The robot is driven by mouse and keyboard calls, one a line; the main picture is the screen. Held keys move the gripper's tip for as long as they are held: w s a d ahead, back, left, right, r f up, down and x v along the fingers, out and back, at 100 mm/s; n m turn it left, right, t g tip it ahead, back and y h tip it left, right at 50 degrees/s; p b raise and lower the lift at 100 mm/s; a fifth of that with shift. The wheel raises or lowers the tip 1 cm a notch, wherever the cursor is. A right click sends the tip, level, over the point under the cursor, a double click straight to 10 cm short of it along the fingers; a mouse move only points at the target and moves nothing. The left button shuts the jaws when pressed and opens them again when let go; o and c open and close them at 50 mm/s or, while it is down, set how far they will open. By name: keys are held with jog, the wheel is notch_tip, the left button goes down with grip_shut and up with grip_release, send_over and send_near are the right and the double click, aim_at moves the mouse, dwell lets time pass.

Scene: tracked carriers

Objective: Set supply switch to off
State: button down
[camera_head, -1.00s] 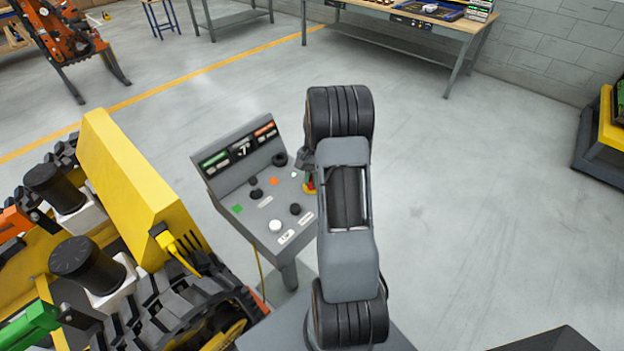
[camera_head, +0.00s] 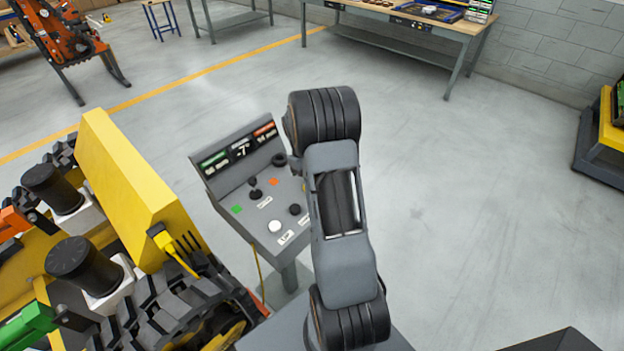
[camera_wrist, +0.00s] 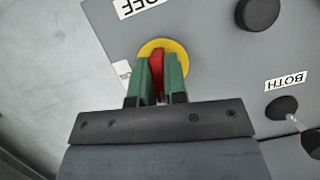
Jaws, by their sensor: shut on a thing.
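The supply switch is a red handle (camera_wrist: 157,64) on a round yellow plate (camera_wrist: 163,45), seen in the wrist view. My gripper (camera_wrist: 158,72) has its two green fingers closed on either side of the red handle. An OFF label (camera_wrist: 138,6) lies above the plate at the top edge. Another white label (camera_wrist: 122,69) at the left is partly hidden. In the head view the switch sits on the right side of the grey control console (camera_head: 223,187). My arm hides nearly all of it and my gripper there.
The console also carries black knobs (camera_head: 295,209), a white button (camera_head: 275,227) and a display (camera_head: 240,150). A yellow tracked carrier (camera_head: 130,175) stands close at its left. A workbench (camera_head: 420,35) is at the back.

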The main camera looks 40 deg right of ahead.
jog(key=shift+n+h, duration=0.3)
jog(key=shift+n, duration=0.4)
jog(key=shift+w, duration=0.1)
jog(key=c, duration=1.2)
grip_release()
jog(key=shift+o, duration=0.2)
jog(key=b+v, duration=0.1)
jog(key=v, duration=1.2)
jog(key=shift+r, duration=0.45)
jog(key=shift+a, duration=0.1)
